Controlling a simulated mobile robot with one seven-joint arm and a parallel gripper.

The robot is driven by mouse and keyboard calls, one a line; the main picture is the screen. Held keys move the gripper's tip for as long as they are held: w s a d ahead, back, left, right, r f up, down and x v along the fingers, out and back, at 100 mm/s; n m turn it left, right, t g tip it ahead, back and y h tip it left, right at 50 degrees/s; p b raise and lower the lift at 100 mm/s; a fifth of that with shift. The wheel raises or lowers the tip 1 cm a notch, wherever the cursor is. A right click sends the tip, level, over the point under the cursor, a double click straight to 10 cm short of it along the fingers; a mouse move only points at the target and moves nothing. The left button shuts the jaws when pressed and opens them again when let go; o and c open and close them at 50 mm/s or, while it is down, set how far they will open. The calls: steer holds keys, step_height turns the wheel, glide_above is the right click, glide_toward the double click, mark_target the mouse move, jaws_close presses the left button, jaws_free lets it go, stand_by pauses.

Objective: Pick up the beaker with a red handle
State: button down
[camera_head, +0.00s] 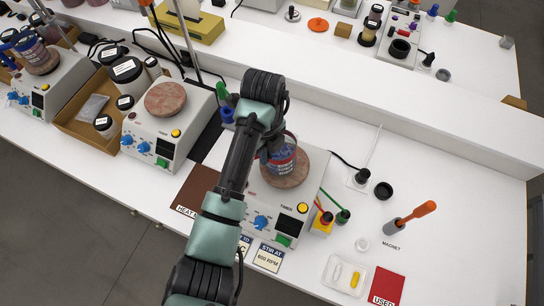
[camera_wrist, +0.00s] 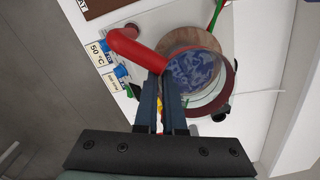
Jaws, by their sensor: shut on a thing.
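The beaker (camera_head: 284,158) is clear with bluish, reddish contents and stands over the round brown top of the right-hand stirring hotplate (camera_head: 287,182). In the wrist view the beaker (camera_wrist: 196,76) shows a ring-like rim and a bent red handle (camera_wrist: 136,48). My gripper (camera_wrist: 168,90) is shut on the red handle, with its dark fingers beside the beaker wall. In the head view my arm hides the handle and most of the gripper. I cannot tell whether the beaker touches the plate.
A second hotplate (camera_head: 165,100) with an empty top stands left, and another with a beaker (camera_head: 37,57) stands far left. Jars fill a cardboard tray (camera_head: 75,118). Right of my arm are an orange-handled magnet rod (camera_head: 411,214), a small tray (camera_head: 343,276) and a red card (camera_head: 387,285).

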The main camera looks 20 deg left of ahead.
steer(key=shift+s+f, duration=0.15)
steer(key=shift+f, duration=0.05)
